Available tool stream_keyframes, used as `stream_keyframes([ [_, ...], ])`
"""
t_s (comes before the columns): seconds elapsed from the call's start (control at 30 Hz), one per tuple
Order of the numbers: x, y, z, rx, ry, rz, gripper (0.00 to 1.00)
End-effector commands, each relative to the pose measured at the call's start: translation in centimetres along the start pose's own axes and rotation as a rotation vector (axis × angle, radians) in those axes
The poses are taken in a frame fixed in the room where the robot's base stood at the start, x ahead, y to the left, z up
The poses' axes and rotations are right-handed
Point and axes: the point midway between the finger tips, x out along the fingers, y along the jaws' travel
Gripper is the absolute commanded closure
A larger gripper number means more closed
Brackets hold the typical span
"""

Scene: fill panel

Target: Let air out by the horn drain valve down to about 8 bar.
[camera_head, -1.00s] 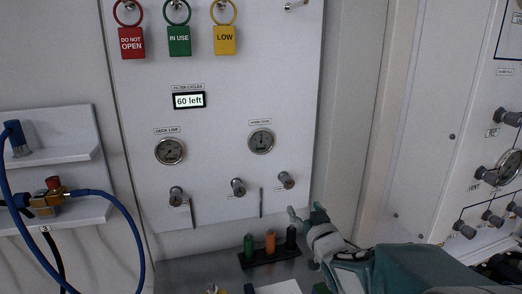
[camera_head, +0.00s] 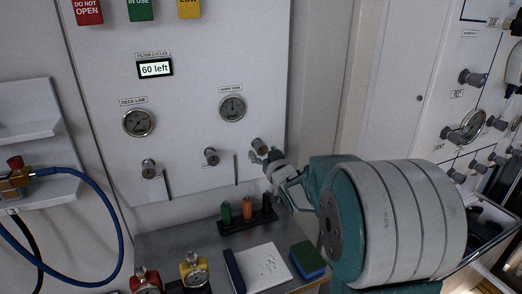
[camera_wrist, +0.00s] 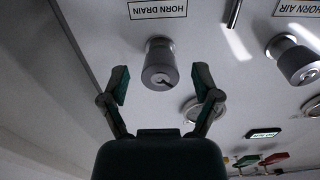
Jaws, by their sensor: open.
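The horn drain valve (camera_wrist: 160,64) is a grey round knob under an upside-down "HORN DRAIN" label in the wrist view. In the head view this knob (camera_head: 259,145) is the rightmost of the panel's lower row. My gripper (camera_wrist: 162,84) is open, with one finger on each side of the knob's near end. I cannot tell whether either finger touches it. In the head view my gripper (camera_head: 265,158) is at the knob. The horn tank gauge (camera_head: 232,108) is above and left of the knob; its reading is too small to make out.
The horn air knob (camera_wrist: 296,60) is beside the drain knob. A thin rod (camera_head: 236,168) is on the panel left of the drain knob. Below, a metal bench (camera_head: 185,236) holds a rack of colored cylinders (camera_head: 247,222), a notepad (camera_head: 263,268) and a sponge (camera_head: 307,260).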

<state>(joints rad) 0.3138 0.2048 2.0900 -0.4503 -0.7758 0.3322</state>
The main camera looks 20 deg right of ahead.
Motion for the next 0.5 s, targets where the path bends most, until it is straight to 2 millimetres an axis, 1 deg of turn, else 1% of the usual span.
stream_keyframes([
  [0.03, 0.7, 0.0, 0.0, 0.000, 0.000, -0.001, 0.20],
  [0.17, 1.6, -0.1, 0.0, 0.000, 0.001, -0.002, 0.20],
  [0.43, 1.8, 0.0, 0.0, 0.000, 0.000, -0.001, 0.20],
  [0.47, 1.8, 0.0, 0.0, 0.000, 0.000, -0.001, 0.24],
  [0.5, 1.8, 0.0, 0.0, 0.000, 0.000, -0.001, 0.42],
])
